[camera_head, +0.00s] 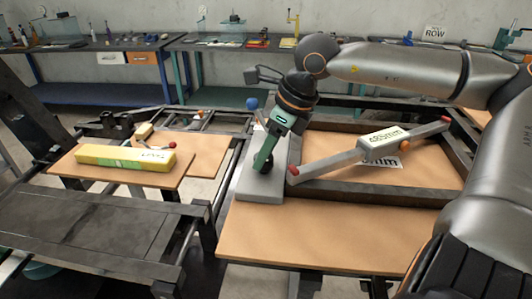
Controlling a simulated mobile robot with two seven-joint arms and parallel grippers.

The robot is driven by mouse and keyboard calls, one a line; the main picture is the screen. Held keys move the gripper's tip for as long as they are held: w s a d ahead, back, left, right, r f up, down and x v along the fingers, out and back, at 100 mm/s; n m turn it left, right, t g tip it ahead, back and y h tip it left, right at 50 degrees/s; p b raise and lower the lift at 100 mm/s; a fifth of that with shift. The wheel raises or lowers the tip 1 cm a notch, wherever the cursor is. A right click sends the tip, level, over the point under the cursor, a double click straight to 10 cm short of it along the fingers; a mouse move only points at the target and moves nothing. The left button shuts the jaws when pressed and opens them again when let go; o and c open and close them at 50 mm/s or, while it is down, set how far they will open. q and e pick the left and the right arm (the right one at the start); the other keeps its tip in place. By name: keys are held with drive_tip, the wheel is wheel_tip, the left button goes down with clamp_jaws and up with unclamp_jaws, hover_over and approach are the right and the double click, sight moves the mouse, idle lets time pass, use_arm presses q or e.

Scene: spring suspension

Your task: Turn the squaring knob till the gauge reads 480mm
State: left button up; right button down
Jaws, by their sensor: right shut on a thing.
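The gauge (372,145) is a grey bar with red tips, lying diagonally across the dark rectangular frame on the right table. Its pale display seems to read 485mm, in small print. The squaring knob (267,166) is dark and sits on a grey block (258,188) at the frame's left side, mostly hidden by my gripper. My right gripper (264,160), green and black, reaches down from above and is shut on the knob. My left gripper is not in view.
A white label ending in "mm" (383,163) lies partly under the gauge. A yellow-green block (125,157) lies on the left wooden board. A blue ball (252,104) stands behind my gripper. The right table's wooden front (310,238) is clear. Cluttered workbenches line the back wall.

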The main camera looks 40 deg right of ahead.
drive_tip(key=n+g, duration=0.1)
drive_tip(key=n, duration=0.2)
drive_tip(key=n+y+p, duration=0.1)
drive_tip(key=n, duration=0.2)
drive_tip(key=shift+w+d+n+g+y, duration=0.15)
drive_tip(key=shift+n+g+y, duration=0.15)
drive_tip(key=shift+g, duration=0.1)
drive_tip(key=n+g, duration=0.1)
drive_tip(key=n, duration=0.4)
drive_tip(key=shift+w+g+y, duration=0.1)
drive_tip(key=shift+g+y, duration=0.3)
drive_tip(key=shift+c, duration=1.5)
unclamp_jaws()
drive_tip(key=v, duration=1.2)
drive_tip(key=shift+d+r, duration=0.15)
drive_tip(key=shift+r, duration=0.1)
